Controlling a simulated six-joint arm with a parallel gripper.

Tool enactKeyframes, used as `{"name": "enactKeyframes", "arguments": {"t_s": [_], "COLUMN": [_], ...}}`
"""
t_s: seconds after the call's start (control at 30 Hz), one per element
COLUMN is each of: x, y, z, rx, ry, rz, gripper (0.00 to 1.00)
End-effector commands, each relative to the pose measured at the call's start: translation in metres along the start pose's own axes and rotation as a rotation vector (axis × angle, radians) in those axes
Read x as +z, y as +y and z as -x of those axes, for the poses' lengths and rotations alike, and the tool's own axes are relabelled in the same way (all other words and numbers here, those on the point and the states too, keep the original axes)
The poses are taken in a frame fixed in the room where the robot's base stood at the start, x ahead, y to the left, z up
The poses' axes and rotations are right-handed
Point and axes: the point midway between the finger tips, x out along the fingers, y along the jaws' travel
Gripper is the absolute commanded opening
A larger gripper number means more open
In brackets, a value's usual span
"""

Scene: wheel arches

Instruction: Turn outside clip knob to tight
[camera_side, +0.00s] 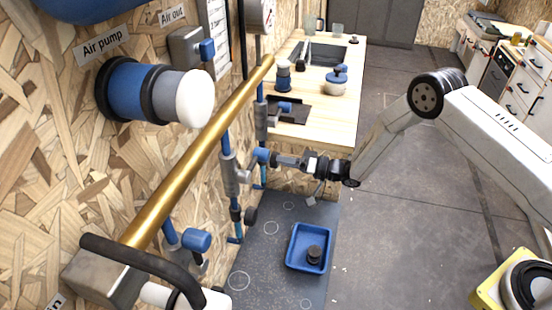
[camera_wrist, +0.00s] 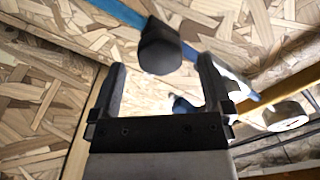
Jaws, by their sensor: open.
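Several knobs sit on clips along the pipes by the wooden wall; I cannot tell which is the outside clip knob. In the side view a blue knob (camera_side: 262,156) on a grey clip (camera_side: 230,175) is at the tips of my gripper (camera_side: 276,160), which points left at it. In the wrist view a dark round knob (camera_wrist: 160,48) is just beyond and between the tips of my open gripper (camera_wrist: 160,68). No contact is clear. Another blue knob (camera_side: 197,240) is lower left, and a dark knob (camera_side: 250,215) is below my gripper.
A brass pipe (camera_side: 200,150) runs diagonally in front of the wall. A blue tray (camera_side: 309,248) holding a dark round piece stands on the dark mat (camera_side: 265,265). A wooden bench (camera_side: 335,110) is behind my gripper.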

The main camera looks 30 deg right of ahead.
Motion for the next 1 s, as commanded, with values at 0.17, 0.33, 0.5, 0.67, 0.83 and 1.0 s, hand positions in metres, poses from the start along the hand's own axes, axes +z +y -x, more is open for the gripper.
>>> {"name": "enactKeyframes", "arguments": {"t_s": [0.17,0.33,0.5,0.67,0.83,1.0], "x": [0.0,0.0,0.001,0.001,0.001,0.001], "y": [0.0,0.0,0.0,0.0,0.0,0.0], "z": [0.023,0.039,0.044,0.044,0.044,0.043], "rx": [0.003,0.002,0.001,0.001,0.001,0.0], "ry": [0.001,0.0,-0.001,-0.001,-0.001,-0.001], "rz": [-0.001,0.0,-0.001,-0.001,0.004,0.061], "gripper": [1.0,1.0,1.0,1.0,1.0,1.0]}}
